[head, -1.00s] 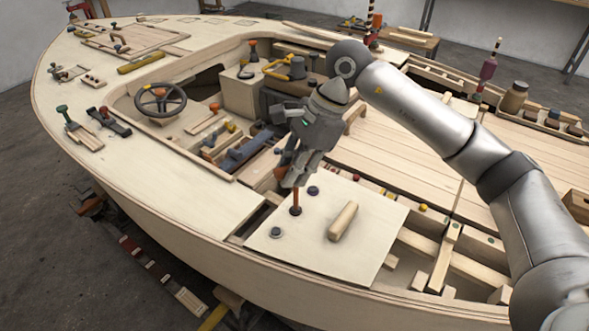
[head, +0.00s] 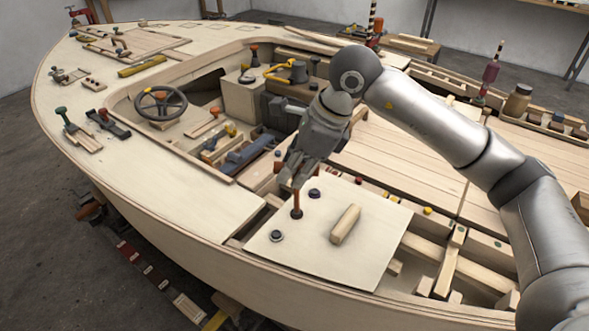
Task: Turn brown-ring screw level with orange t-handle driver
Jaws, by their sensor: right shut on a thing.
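My right gripper (head: 294,182) is over the pale plywood panel (head: 365,265) at the near side of the hull. It is shut on the orange t-handle driver (head: 297,200), whose handle is mostly hidden by the fingers. The driver's orange-brown shaft stands about upright, and its lower end is at a dark round spot (head: 296,213) on the panel. This is where the brown-ring screw seems to be, but the driver covers it, so I cannot tell its ring colour or whether it is level. My left gripper is not in view.
On the panel are a purple-dark screw (head: 314,193), a grey-dark screw (head: 277,236) and a wooden bar (head: 345,224). Open hull frames (head: 440,265) lie to the right. A steering wheel (head: 160,102) and loose tools stand at the left.

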